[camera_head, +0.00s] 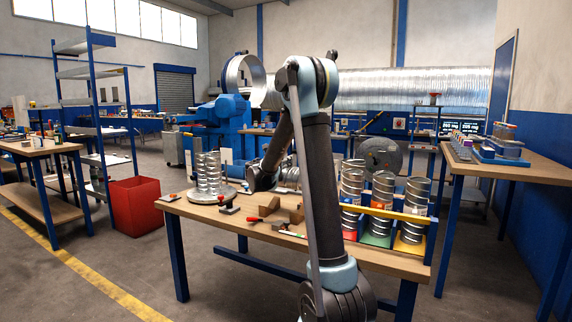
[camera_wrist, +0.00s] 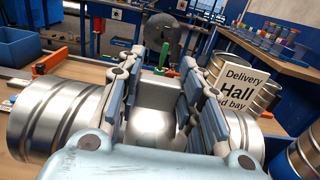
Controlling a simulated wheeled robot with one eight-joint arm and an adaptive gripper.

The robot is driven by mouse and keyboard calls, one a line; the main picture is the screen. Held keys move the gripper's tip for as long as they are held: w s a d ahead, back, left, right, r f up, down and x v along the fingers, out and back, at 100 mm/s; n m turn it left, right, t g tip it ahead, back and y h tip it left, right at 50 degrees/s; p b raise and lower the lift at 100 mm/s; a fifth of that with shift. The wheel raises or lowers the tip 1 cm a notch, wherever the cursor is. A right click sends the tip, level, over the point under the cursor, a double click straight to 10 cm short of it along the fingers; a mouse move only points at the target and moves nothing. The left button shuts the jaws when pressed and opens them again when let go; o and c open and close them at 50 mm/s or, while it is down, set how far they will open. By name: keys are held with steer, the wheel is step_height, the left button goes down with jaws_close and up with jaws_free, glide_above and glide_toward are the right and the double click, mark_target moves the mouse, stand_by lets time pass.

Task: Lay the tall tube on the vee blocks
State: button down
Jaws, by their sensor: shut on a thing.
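My gripper (camera_wrist: 163,62) shows in the wrist view with its two fingers on either side of a silver ribbed metal tube (camera_wrist: 48,118). The tube runs across the picture, out past both fingers, and its shiny middle shows between them. In the head view my own arm hides most of the gripper and the held tube. Brown wooden blocks, which look like the vee blocks (camera_head: 293,213), stand on the workbench (camera_head: 385,257) left of my arm. Their grooves are too small to make out.
Several silver tubes (camera_head: 208,172) stand on a round plate at the bench's left. At the right, ribbed cans (camera_head: 382,195) stand in a rack with red, green and yellow bays. A "Delivery Hall" sign (camera_wrist: 240,84) shows in the wrist view. Red-handled tools (camera_head: 254,219) lie near the front edge.

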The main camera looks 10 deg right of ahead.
mark_target(284, 172)
steer(key=shift+f, duration=5.85)
steer(key=c, duration=1)
jaws_free()
steer(key=shift+c, duration=0.2)
steer(key=v, duration=1.2)
